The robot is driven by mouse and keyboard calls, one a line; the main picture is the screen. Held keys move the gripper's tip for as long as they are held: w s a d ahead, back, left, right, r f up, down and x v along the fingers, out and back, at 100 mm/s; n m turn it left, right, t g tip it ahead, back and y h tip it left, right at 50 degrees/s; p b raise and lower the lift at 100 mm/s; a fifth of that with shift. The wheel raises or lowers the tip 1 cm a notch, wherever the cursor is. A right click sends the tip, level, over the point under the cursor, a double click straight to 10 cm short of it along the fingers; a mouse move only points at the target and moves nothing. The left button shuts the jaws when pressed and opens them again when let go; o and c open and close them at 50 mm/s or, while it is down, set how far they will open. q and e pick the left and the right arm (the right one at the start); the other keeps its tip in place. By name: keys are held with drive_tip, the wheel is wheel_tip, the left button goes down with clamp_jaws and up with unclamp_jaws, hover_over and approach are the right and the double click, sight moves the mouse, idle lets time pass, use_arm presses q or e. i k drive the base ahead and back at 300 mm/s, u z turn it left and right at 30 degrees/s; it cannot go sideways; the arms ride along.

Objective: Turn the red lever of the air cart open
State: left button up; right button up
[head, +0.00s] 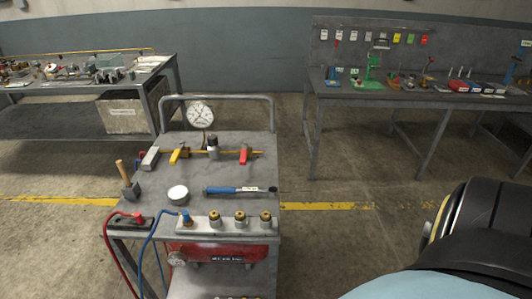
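The air cart (228,173) stands in front of me, a grey cart with a bent rail at its back. A brass pipe (226,153) runs across the back of its top. The red lever (244,154) sits near the right end of that pipe and points roughly toward me. A yellow lever (177,156) sits toward the left end. A round white gauge (200,114) rises behind the pipe. No gripper shows in the head view. A dark, rounded arm part of mine fills the lower right corner.
Red and blue hoses hang at the front left. Workbenches stand at left and right behind. Floor right of the cart is clear.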

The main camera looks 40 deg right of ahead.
sight(244, 158)
drive_tip(key=z, duration=1.5)
